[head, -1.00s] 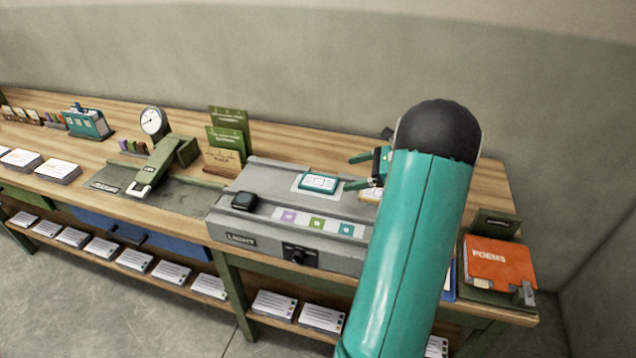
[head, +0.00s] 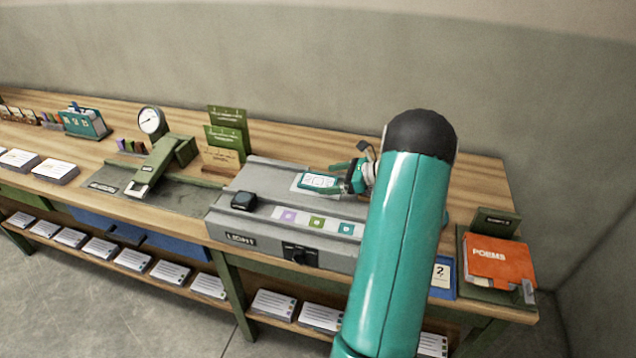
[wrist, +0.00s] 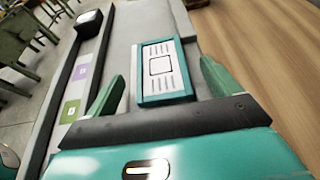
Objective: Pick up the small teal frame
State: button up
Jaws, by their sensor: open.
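The small teal frame (head: 318,181) lies flat on a pale plate on top of the grey light box (head: 272,239). It has a white face with printed lines and a square. In the wrist view the teal frame (wrist: 164,71) sits ahead of and between the two green fingers of my gripper (wrist: 158,88). The fingers are open, one on each side of the frame's near part, with a gap at both sides. In the head view my gripper (head: 345,177) is at the frame's right end, partly hidden by my arm.
A dark square knob (head: 243,201) stands left of the frame on the light box. Purple, green and teal swatches (head: 317,222) line its front. Green card holders (head: 226,133) stand behind left. An orange poems book (head: 499,260) lies at right.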

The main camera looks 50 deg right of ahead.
aim_at(318, 180)
jog(key=x, duration=0.3)
jog(key=c, duration=1.1)
jog(key=shift+r, duration=0.15)
jog(key=shift+r, duration=0.55)
jog(key=w+a+r, duration=0.1)
jog(key=a+r, duration=0.6)
jog(key=a, duration=0.2)
jog(key=w+a+r, duration=0.1)
jog(key=a+r, duration=0.3)
jog(key=shift+w+a+r, duration=0.35)
jog(key=shift+a, duration=0.05)
